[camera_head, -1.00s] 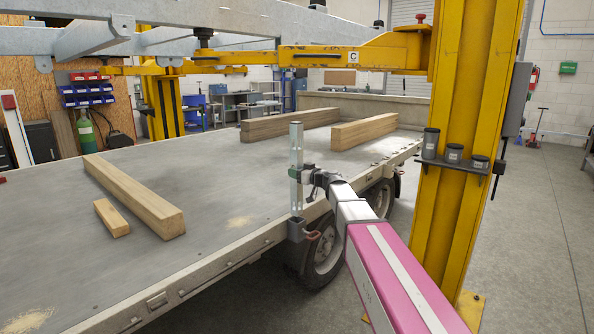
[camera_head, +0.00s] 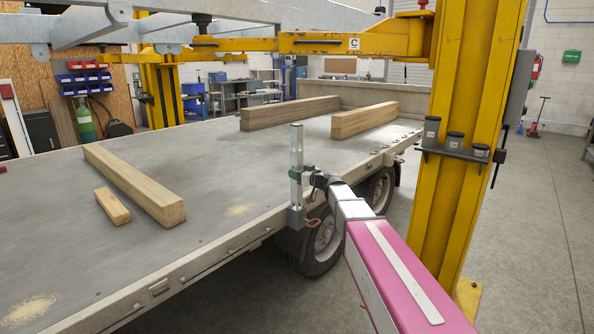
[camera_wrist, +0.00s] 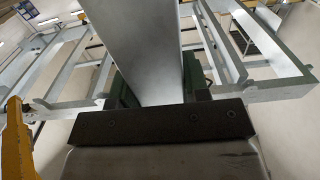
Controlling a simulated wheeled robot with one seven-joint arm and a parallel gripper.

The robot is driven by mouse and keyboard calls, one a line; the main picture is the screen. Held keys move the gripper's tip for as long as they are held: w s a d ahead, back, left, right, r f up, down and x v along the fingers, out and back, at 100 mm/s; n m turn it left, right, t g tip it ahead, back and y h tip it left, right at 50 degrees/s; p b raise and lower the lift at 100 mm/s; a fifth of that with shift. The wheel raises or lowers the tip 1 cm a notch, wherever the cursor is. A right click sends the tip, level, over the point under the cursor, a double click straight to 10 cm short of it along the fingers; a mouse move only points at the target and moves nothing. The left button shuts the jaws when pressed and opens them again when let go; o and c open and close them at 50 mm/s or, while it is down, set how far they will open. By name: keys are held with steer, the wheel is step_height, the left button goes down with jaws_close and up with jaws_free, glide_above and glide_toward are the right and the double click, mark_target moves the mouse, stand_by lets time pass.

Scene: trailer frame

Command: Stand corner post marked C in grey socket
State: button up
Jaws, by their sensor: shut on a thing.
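The corner post (camera_head: 296,150) is a pale grey metal upright standing vertical at the trailer bed's near side edge. No letter can be read on it. My gripper (camera_head: 298,176) is shut around the post at about mid-height. The grey socket (camera_head: 296,215) is on the bed's edge directly below the post. The post's lower end meets the socket's top; I cannot tell how deep it sits inside. In the wrist view the post (camera_wrist: 140,50) rises between the green finger pads, and its lower end is hidden.
A yellow lift column (camera_head: 465,130) with a canister shelf stands right of my arm. Its yellow arm (camera_head: 385,50), with a C plate, spans above the bed. Timber beams (camera_head: 135,185) lie on the bed (camera_head: 215,170). A wheel (camera_head: 322,245) is below the socket.

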steer(key=shift+f, duration=2.75)
steer(key=o, duration=1.3)
